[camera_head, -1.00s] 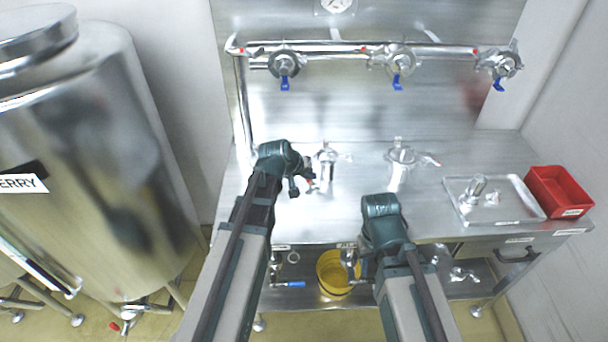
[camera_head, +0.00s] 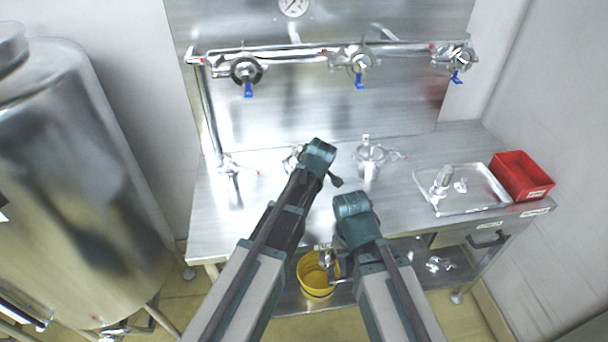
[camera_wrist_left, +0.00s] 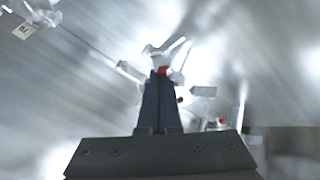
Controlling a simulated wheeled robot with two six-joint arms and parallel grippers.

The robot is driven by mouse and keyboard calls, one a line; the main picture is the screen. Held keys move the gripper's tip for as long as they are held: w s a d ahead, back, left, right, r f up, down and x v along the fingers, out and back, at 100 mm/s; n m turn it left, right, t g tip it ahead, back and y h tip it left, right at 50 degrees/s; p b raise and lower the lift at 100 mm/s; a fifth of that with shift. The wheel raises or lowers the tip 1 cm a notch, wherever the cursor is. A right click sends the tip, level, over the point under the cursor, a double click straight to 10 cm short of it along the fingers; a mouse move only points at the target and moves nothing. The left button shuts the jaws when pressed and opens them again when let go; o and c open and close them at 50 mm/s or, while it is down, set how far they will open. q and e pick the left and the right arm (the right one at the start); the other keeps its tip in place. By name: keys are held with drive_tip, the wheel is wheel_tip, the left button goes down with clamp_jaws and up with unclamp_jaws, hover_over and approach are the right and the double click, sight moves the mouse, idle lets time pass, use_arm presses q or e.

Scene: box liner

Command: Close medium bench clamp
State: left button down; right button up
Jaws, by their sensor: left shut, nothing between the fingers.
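Three silver bench clamps stand in a row on the steel bench (camera_head: 222,222): a left one (camera_head: 231,168), a middle one (camera_head: 291,160) partly covered by my left arm, and a right one (camera_head: 369,158). Which is the medium one cannot be read. In the left wrist view my left gripper (camera_wrist_left: 161,76) is shut and empty. Its tips are at a silvery clamp (camera_wrist_left: 166,50) with a red spot beside them; contact cannot be told. Another clamp with a tag (camera_wrist_left: 38,18) is at the top left. My right gripper (camera_head: 334,268) hangs low before the bench, its jaws unclear.
A metal tray (camera_head: 462,208) with fittings and a red bin (camera_head: 522,174) stand at the bench's right. A yellow bucket (camera_head: 312,283) is below. Pipes with blue-handled valves (camera_head: 360,62) run along the back panel. A large steel tank (camera_head: 75,190) stands at left.

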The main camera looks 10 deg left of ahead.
use_arm(q)
drive_tip(key=shift+w+d+n+g+y, duration=0.1)
drive_tip(key=shift+w+d+n+y, duration=0.25)
drive_tip(key=shift+w, duration=0.5)
drive_tip(key=shift+w+d+n+g+y, duration=0.1)
drive_tip(key=shift+w+n+y, duration=0.1)
drive_tip(key=shift+w+n, duration=0.45)
drive_tip(key=shift+w+d+n+g+y, duration=0.1)
drive_tip(key=shift+w+d+n+y, duration=0.2)
drive_tip(key=shift+w, duration=0.7)
